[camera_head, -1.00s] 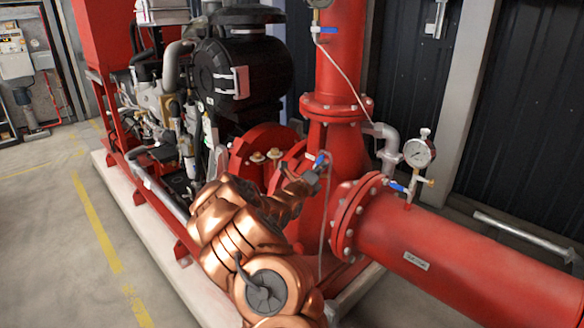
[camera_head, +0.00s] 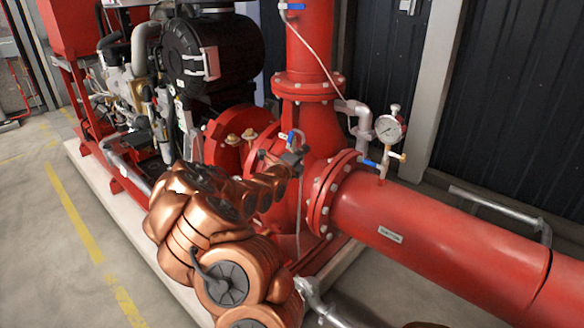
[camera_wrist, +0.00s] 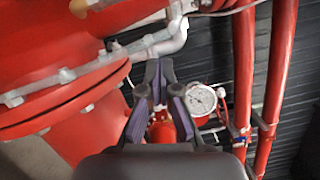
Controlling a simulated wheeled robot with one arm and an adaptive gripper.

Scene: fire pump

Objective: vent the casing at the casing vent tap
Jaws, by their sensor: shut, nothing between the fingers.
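The casing vent tap, with a small blue lever (camera_head: 294,137), is on the red pump casing (camera_head: 325,140) in the head view. A thin clear tube hangs below it. My gripper (camera_head: 291,156) is at the end of my copper arm, right by the tap, its dark fingers just below the blue lever. I cannot tell whether they touch it. In the wrist view, my gripper (camera_wrist: 157,72) is shut with nothing between its fingertips. The tap cannot be made out surely there; the fingers stand before red pipework.
A pressure gauge (camera_head: 389,128) with a blue-levered cock stands on the red suction pipe (camera_head: 430,235); the gauge also shows in the wrist view (camera_wrist: 201,99). A grey elbow pipe (camera_head: 362,120) runs behind. The black engine part (camera_head: 213,62) is at left. Clear floor lies at far left.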

